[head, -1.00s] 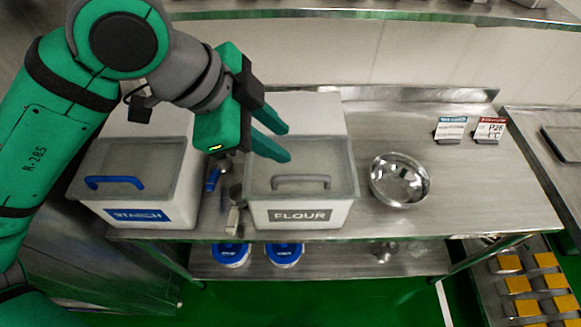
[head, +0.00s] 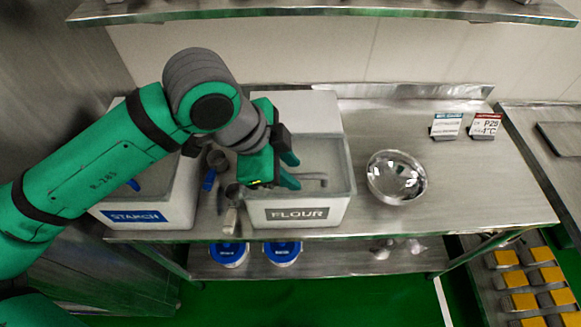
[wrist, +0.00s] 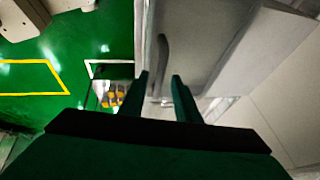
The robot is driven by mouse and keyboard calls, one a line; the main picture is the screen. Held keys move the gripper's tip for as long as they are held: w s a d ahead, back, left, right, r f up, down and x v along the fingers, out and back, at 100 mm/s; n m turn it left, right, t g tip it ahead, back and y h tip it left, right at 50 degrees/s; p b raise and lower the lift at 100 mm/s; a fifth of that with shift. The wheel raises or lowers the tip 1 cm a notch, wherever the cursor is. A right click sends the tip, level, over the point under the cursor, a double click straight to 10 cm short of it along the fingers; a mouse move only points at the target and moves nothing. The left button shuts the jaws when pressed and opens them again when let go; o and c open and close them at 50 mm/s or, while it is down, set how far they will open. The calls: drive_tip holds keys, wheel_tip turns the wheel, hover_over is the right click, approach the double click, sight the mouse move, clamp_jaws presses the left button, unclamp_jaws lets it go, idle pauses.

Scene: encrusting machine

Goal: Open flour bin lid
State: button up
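The flour bin (head: 256,212) is a white box with a grey FLOUR label, standing on the steel table. Its clear lid (head: 328,160) is closed, with a grey bar handle (head: 313,181) near the front edge. My gripper (head: 291,171) is over the left part of the lid, its green fingers beside the left end of the handle and partly hiding it. The handle (wrist: 163,58) shows beyond the fingertips there. Contact with the handle cannot be told.
The starch bin (head: 180,212) stands to the left, partly behind my arm. A metal bowl (head: 396,178) sits to the right. Two small signs (head: 447,125) stand behind it. A steel shelf (head: 320,10) runs above. Blue-lidded tubs (head: 282,252) sit below.

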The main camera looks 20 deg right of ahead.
drive_tip(key=shift+d+f, duration=0.1)
drive_tip(key=shift+f, duration=0.05)
drive_tip(key=shift+c, duration=0.6)
clamp_jaws()
drive_tip(key=w+d, duration=0.1)
drive_tip(key=w, duration=0.3)
drive_tip(key=w+d, duration=0.1)
drive_tip(key=w, duration=0.3)
drive_tip(key=w+d, duration=0.1)
drive_tip(key=w, duration=0.4)
drive_tip(key=shift+d, duration=0.35)
drive_tip(key=shift+o, duration=0.6)
unclamp_jaws()
drive_tip(key=shift+s, duration=0.1)
drive_tip(key=v, duration=1.1)
